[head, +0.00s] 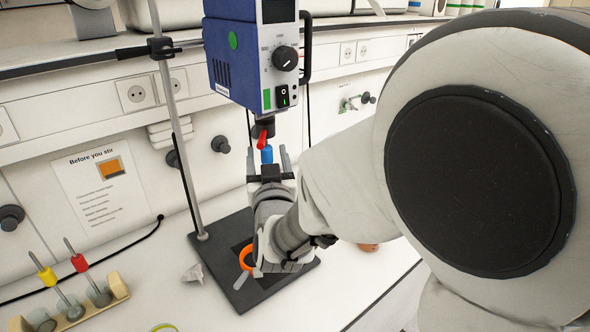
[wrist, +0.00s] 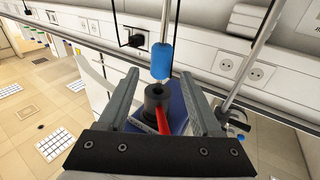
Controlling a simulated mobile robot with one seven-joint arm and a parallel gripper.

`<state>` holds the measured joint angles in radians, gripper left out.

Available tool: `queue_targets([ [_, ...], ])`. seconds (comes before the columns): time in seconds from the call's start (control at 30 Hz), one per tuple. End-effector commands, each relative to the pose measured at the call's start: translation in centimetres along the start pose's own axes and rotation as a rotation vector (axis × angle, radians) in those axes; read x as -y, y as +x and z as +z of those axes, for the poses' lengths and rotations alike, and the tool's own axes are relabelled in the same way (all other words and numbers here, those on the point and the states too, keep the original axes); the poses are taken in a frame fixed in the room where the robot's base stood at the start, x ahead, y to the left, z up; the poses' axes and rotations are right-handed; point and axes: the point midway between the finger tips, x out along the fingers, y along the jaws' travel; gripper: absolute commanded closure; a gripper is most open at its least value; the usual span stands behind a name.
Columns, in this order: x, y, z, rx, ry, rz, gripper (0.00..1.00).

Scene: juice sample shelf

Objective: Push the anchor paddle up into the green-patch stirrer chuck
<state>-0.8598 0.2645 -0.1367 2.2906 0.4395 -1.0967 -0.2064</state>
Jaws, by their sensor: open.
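The blue stirrer (head: 240,60) has a green patch on its front. Its black chuck (head: 263,130) with a red lever points down, and it also shows in the wrist view (wrist: 157,95). The paddle's blue sleeve (head: 267,155) is just below the chuck; in the wrist view the sleeve (wrist: 162,60) is on a metal shaft, close to the chuck mouth. I cannot tell how far the shaft sits inside. An orange curved piece (head: 245,257), perhaps the anchor end, is partly hidden by my arm. My gripper (head: 269,162) points up, open, its fingers apart either side of the sleeve.
A stand rod (head: 175,130) rises left of the stirrer from a black base plate (head: 215,250). A rack (head: 118,290) at lower left holds paddles with yellow and red sleeves. A grey lump (head: 193,272) lies left of the plate. A notice (head: 102,185) hangs behind.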

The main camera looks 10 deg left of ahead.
Motion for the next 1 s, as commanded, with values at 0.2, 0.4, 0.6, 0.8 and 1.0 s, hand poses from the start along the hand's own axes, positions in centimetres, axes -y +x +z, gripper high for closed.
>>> queue_targets([
  [0.2, 0.0, -5.2, 0.1, -0.002, 0.003, -0.002, 0.34],
  [0.4, 0.0, -9.3, 0.4, -0.006, 0.003, 0.000, 0.34],
  [0.6, 0.0, -10.7, 0.4, -0.007, 0.004, 0.002, 0.34],
  [0.8, 0.0, -12.4, 0.4, -0.008, 0.005, 0.001, 0.34],
  [1.0, 0.0, -13.7, 0.2, -0.006, 0.003, 0.002, 0.34],
])
